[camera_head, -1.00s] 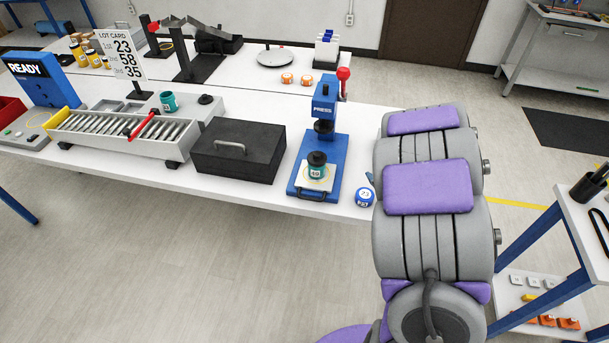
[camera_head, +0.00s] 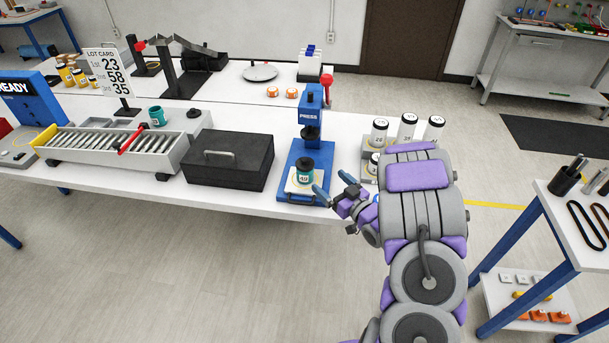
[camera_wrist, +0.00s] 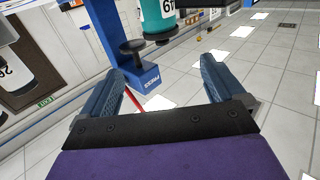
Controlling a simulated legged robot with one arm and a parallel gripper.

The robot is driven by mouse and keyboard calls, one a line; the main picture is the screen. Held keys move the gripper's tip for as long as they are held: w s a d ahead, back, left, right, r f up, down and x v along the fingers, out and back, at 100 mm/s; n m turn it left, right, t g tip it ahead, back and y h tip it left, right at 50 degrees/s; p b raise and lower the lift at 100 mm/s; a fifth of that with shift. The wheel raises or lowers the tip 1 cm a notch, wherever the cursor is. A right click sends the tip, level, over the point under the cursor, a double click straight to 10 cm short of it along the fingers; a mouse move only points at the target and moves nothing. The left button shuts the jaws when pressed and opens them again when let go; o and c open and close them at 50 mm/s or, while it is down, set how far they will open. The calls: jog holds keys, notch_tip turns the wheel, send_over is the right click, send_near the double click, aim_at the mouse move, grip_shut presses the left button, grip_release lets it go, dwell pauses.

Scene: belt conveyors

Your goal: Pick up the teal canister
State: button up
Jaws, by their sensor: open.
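A teal canister (camera_head: 304,176) with a black top and a white numbered label stands upright on the base of the blue press (camera_head: 313,103), below its black ram. The canister also shows upside down at the top of the wrist view (camera_wrist: 158,18), cut off by the edge. A second teal canister (camera_head: 157,117) without a visible lid stands at the grey roller unit on the left. My gripper (camera_head: 334,187) is open and empty, just right of the press canister and apart from it. Both blue fingers show spread in the wrist view (camera_wrist: 162,76).
White canisters with black tops (camera_head: 408,127) stand right of the press, partly hidden behind my arm. A black case (camera_head: 228,175) sits left of the press. The press's red-knobbed lever (camera_head: 327,80) rises behind it. The table's front edge is close below.

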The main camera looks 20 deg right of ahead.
aim_at(307, 162)
jog(key=w, duration=0.3)
jog(key=w+a, duration=0.1)
jog(key=w, duration=0.2)
jog(key=shift+a+b, duration=0.15)
jog(key=shift+b, duration=0.25)
jog(key=shift+w+a+b, duration=0.2)
jog(key=shift+w+b, duration=0.05)
jog(key=shift+w, duration=0.65)
jog(key=shift+w+a+b, duration=0.2)
jog(key=shift+w+b, duration=0.05)
jog(key=shift+w, duration=0.6)
jog(key=shift+w+a+b, duration=0.2)
jog(key=shift+w+b, duration=0.05)
jog(key=shift+w, duration=0.65)
jog(key=shift+r, duration=0.1)
jog(key=c, duration=1.4)
jog(key=shift+c, duration=0.2)
